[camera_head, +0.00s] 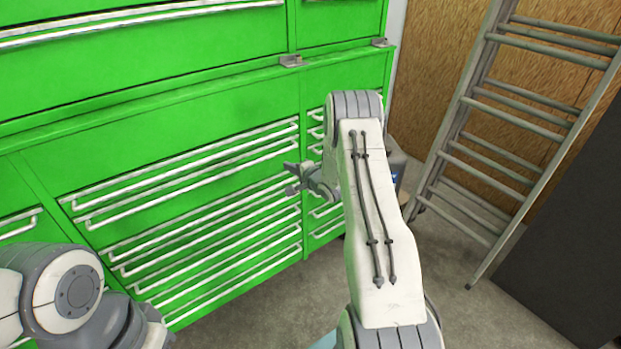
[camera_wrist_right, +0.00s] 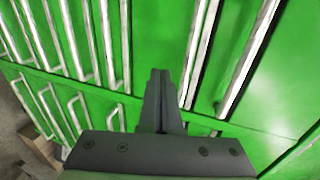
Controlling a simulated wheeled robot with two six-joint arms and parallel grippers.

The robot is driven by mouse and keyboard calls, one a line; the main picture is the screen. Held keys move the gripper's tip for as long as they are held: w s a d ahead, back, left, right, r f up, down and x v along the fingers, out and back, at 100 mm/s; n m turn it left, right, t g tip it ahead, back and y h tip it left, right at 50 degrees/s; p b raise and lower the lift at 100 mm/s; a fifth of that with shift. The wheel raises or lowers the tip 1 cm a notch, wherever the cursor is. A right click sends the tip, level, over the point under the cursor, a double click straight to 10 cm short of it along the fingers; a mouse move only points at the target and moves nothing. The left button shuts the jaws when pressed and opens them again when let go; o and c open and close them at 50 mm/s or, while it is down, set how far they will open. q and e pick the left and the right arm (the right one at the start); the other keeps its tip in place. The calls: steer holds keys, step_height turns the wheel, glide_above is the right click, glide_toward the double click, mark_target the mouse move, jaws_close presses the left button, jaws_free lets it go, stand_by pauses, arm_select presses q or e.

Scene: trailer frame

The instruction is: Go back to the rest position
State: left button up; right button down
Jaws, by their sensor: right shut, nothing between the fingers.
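My right gripper (camera_head: 292,179) is at the end of my raised right arm, in front of the green drawer cabinet (camera_head: 80,165). In the right wrist view its fingers (camera_wrist_right: 160,88) are together with nothing between them. The cabinet's white drawer handles (camera_wrist_right: 197,50) show close behind the fingers; I cannot tell the exact gap. My left arm shows at the lower left of the head view, bent, and its gripper is out of the picture.
A metal ladder (camera_head: 477,130) leans at the right against a wood-panel wall (camera_head: 430,60). A dark panel (camera_head: 570,230) stands at the far right. A brown box (camera_wrist_right: 40,150) shows low in the right wrist view.

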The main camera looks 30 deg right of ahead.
steer(key=v, duration=0.7)
steer(key=shift+s+a, duration=0.35)
steer(key=shift+s, duration=0.05)
steer(key=s+a+r+n+g, duration=0.2)
steer(key=a+r+n, duration=0.15)
steer(key=a, duration=0.35)
steer(key=s+a+r+n+g+p, duration=0.15)
steer(key=a+n, duration=0.25)
steer(key=a, duration=0.4)
steer(key=s+a+r+n+g, duration=0.2)
steer(key=a+r+n+g, duration=0.15)
steer(key=a, duration=0.35)
steer(key=s+a+r+n+g, duration=0.2)
steer(key=s+a+n, duration=0.2)
steer(key=s, duration=0.6)
steer(key=s+a+r+n+g+p, duration=0.1)
steer(key=s+n, duration=0.4)
steer(key=s, duration=0.6)
steer(key=s+a+r+n+g, duration=0.3)
steer(key=s+a, duration=0.3)
steer(key=s, duration=0.5)
steer(key=shift+a+n+g, duration=0.3)
steer(key=shift+n+g, duration=0.5)
steer(key=shift+n, duration=0.1)
steer(key=shift+r, duration=0.1)
